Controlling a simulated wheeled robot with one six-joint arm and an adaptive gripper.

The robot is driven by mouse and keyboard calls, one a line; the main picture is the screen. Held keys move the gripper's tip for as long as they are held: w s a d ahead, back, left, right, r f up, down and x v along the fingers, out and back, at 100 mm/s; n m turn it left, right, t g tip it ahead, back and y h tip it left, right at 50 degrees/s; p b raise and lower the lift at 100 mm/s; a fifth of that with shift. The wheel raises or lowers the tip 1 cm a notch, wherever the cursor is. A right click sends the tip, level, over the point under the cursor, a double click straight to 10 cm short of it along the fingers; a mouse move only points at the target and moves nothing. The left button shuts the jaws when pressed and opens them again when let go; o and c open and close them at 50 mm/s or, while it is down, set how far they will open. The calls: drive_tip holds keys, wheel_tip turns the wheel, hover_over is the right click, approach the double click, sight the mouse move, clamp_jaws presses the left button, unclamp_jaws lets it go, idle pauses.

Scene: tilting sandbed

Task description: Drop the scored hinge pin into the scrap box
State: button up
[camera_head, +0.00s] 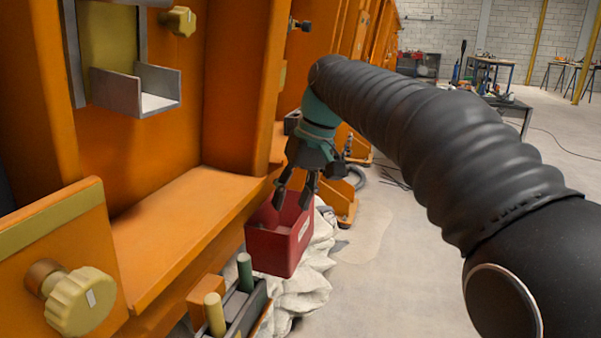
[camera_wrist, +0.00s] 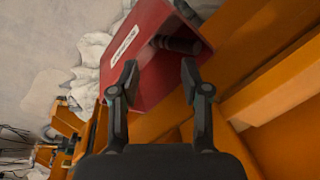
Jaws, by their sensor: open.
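The red scrap box (camera_head: 272,250) stands among pale crumpled sacks beside the orange frame. In the wrist view the red box (camera_wrist: 150,88) shows a white label on its wall. A dark cylindrical pin (camera_wrist: 178,45) lies inside the box; I cannot make out a score mark on it. My gripper (camera_head: 294,197) hangs fingers-down over the box opening. In the wrist view my gripper (camera_wrist: 160,78) has its fingertips spread apart with nothing between them, and the pin shows beyond them.
A dark holder (camera_head: 245,308) at the front carries a green-topped pin (camera_head: 245,272) and a yellow-topped pin (camera_head: 214,314). The orange frame (camera_head: 180,225) with a yellow knob (camera_head: 80,302) walls off the left. Open floor (camera_head: 375,290) lies to the right.

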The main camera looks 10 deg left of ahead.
drive_tip(key=p+v, duration=0.1)
drive_tip(key=v, duration=1.1)
drive_tip(key=shift+r, duration=0.35)
drive_tip(key=s+d+f+m+t+h, duration=0.1)
drive_tip(key=s+d+f+m+t, duration=0.2)
drive_tip(key=d, duration=0.5)
drive_tip(key=s+d+f+m+t, duration=0.15)
drive_tip(key=s+d+f, duration=0.25)
drive_tip(key=d, duration=0.4)
drive_tip(key=s+d+f+m+t+h, duration=0.1)
drive_tip(key=s+d+f, duration=0.5)
drive_tip(key=f, duration=0.3)
drive_tip(key=s+d+f+m+h, duration=0.1)
drive_tip(key=s+d+f+m, duration=0.1)
drive_tip(key=s+d+f, duration=0.3)
wheel_tip(320, 180, down, 4)
drive_tip(key=s, duration=0.2)
drive_tip(key=shift+s+d+t, duration=0.3)
drive_tip(key=shift+d+t, duration=0.05)
drive_tip(key=shift+d, duration=0.05)
drive_tip(key=shift+r, duration=0.1)
